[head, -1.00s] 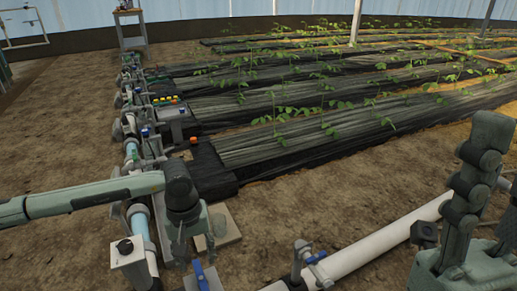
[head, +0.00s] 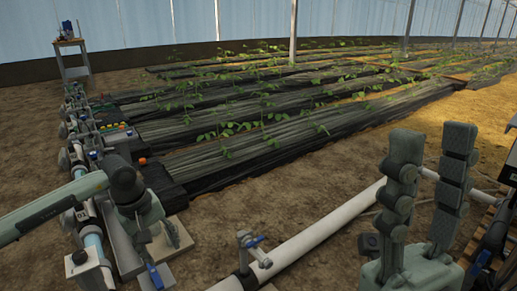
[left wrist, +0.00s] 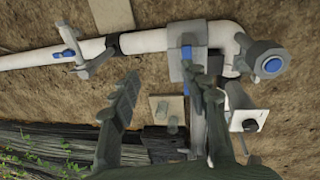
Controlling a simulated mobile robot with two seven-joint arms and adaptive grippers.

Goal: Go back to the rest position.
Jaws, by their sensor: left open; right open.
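My left arm comes in from the left in the head view, and my left gripper (head: 160,236) points down over the pipework. Its two fingers are spread in the left wrist view (left wrist: 160,82), with nothing between them. Below them lie a pale square plate with a peg (left wrist: 168,110) and a grey pipe fitting with a blue part (left wrist: 188,60); I cannot tell the height above them. My right gripper (head: 430,140) stands upright at the right of the head view, fingers apart and empty.
A white pipe (head: 320,238) with a blue-handled valve (head: 254,248) crosses the foreground between the grippers. A line of valves and fittings (head: 78,125) runs back on the left. Planted beds (head: 225,160) lie beyond. A small table (head: 72,58) stands far left. Bare soil lies between.

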